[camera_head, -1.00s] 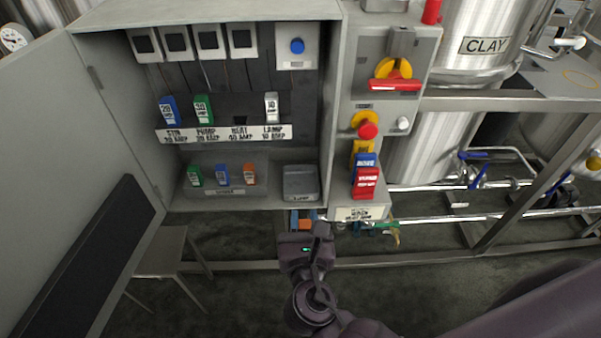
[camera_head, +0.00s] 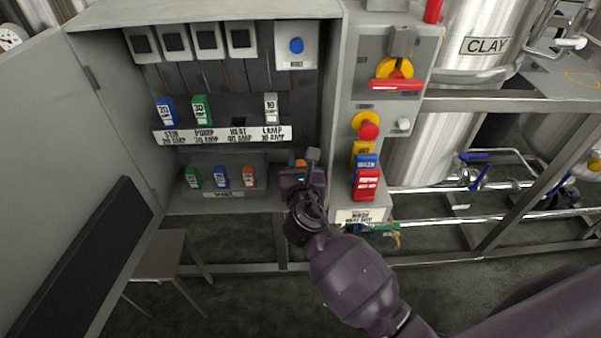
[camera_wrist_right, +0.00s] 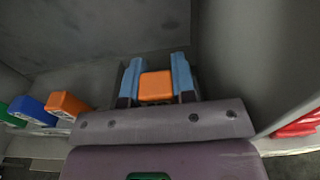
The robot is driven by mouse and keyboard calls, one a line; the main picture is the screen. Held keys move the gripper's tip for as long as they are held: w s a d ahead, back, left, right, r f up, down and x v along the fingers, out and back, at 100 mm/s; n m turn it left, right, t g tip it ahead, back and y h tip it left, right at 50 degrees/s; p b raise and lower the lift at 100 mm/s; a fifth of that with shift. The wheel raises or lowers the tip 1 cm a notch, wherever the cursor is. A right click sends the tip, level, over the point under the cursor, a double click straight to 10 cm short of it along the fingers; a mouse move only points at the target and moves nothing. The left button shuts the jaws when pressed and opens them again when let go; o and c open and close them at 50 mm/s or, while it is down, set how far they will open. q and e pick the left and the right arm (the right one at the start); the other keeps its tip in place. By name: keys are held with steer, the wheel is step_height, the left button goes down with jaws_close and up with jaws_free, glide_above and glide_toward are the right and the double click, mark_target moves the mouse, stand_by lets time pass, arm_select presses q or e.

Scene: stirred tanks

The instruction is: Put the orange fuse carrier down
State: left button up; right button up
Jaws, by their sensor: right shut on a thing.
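My right gripper (camera_head: 299,166) is inside the grey cabinet, at its lower right, in front of where the grey box stood. In the right wrist view its two blue fingers (camera_wrist_right: 156,78) are shut on an orange fuse carrier (camera_wrist_right: 155,86). Only a sliver of the carrier (camera_head: 300,162) shows in the head view. The wrist hides most of the grey box, so I cannot tell whether the carrier touches it. Another orange fuse carrier (camera_head: 248,176) stands in the spares rack (camera_head: 258,187), left of the gripper. My left gripper is not in view.
Green (camera_head: 192,177) and blue (camera_head: 221,177) carriers share the rack. Above, blue, green and grey carriers sit over the label strip (camera_head: 222,134), with a gap above HEAT. The cabinet's right wall is close to the gripper. Red lockout tags (camera_head: 366,185) hang outside it.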

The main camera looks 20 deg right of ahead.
step_height(320, 180, down, 4)
steer(key=shift+r+b, duration=0.25)
steer(key=shift+b, duration=0.4)
steer(key=shift+r, duration=0.15)
steer(key=o, duration=0.9)
steer(key=shift+o, duration=0.2)
steer(key=shift+s, duration=0.1)
steer(key=v, duration=1.2)
steer(key=shift+p, duration=0.45)
